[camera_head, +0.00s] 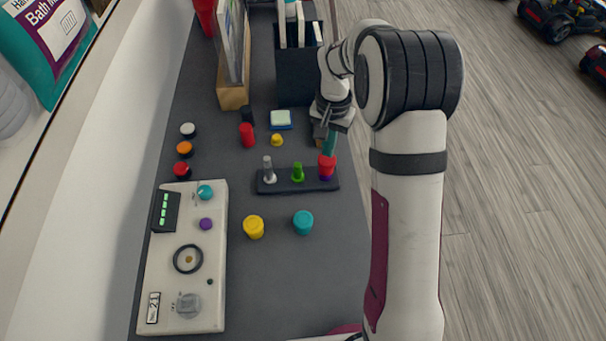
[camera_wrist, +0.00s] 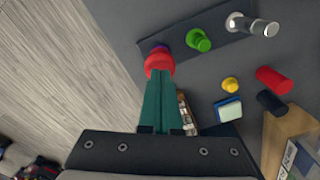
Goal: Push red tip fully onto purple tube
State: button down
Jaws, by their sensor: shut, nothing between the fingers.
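The red tip (camera_head: 327,162) sits on the purple tube (camera_head: 325,177) at the right end of a dark rack. A little purple shows below the red tip; how far down it sits is hard to tell. In the wrist view the red tip (camera_wrist: 159,62) covers most of the purple tube (camera_wrist: 160,47). My gripper (camera_head: 329,150) is shut and empty, with its teal fingers pointing down at the top of the red tip. In the wrist view the closed fingertips (camera_wrist: 160,75) meet the red tip's near edge and appear to touch it.
The dark rack (camera_head: 311,186) also holds a green tube (camera_head: 298,173) and a grey tube (camera_head: 268,170). A yellow cap (camera_head: 254,227) and a teal cap (camera_head: 303,222) stand in front. A control panel (camera_head: 215,270) lies at the left. A dark bin (camera_head: 295,75) stands behind.

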jog(key=shift+f, duration=1.4)
jog(key=shift+r, duration=0.15)
notch_tip(320, 180, up, 8)
jog(key=shift+r, duration=0.2)
dwell(0.9)
jog(key=s+a+r, duration=0.2)
jog(key=s+r, duration=0.5)
jog(key=s, duration=0.5)
jog(key=s+a+f+y, duration=0.1)
jog(key=s, duration=1.8)
jog(key=shift+a+f+y, duration=0.25)
jog(key=shift+a+y, duration=0.15)
